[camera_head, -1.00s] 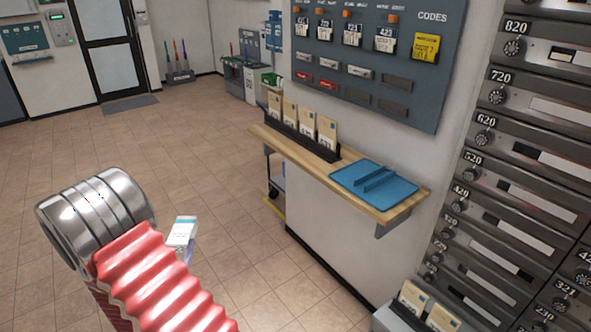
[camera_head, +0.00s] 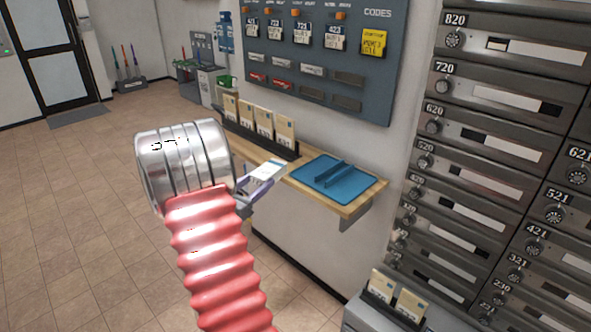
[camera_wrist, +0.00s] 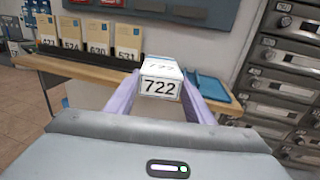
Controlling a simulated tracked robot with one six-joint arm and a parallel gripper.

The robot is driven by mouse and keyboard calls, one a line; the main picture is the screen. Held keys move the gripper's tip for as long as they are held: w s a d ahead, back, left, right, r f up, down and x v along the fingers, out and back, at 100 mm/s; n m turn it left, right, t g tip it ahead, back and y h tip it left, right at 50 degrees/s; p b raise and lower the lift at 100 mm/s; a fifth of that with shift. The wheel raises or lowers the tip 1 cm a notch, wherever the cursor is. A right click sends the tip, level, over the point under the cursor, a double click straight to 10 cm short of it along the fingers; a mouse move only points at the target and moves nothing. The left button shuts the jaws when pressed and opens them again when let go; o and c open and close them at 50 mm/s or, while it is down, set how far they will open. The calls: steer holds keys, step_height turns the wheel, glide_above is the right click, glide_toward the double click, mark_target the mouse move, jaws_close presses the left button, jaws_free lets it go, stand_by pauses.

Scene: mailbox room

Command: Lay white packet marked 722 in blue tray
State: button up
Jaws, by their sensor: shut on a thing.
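The white packet marked 722 (camera_wrist: 160,87) is between the two purple fingers of my gripper (camera_wrist: 158,98) in the wrist view, its number facing the camera. My gripper (camera_head: 258,184) is shut on the packet (camera_head: 268,168) in the head view, just off the front edge of the wooden shelf. The blue tray (camera_head: 333,178) lies on the right part of the shelf, with a raised divider across it. The tray is to the right of the packet. In the wrist view the tray (camera_wrist: 213,92) is partly hidden behind the packet and the right finger.
A dark rack (camera_head: 262,139) with several tan envelopes stands on the wooden shelf (camera_head: 357,202), left of the tray. A grey key panel (camera_head: 320,60) hangs above. Numbered mailboxes (camera_head: 500,120) rise at the right. Another envelope rack (camera_head: 393,308) is low at the front.

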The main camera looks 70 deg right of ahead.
steer(key=s+d+r+m+g+y, duration=0.1)
steer(key=s+d+r+m+g, duration=0.1)
steer(key=s+d, duration=0.4)
steer(key=s+r+g, duration=0.1)
steer(key=s, duration=0.3)
steer(key=shift+r, duration=0.35)
steer(key=shift+d, duration=0.2)
glide_above(316, 188)
steer(key=shift+f, duration=3.75)
steer(key=o, duration=1.1)
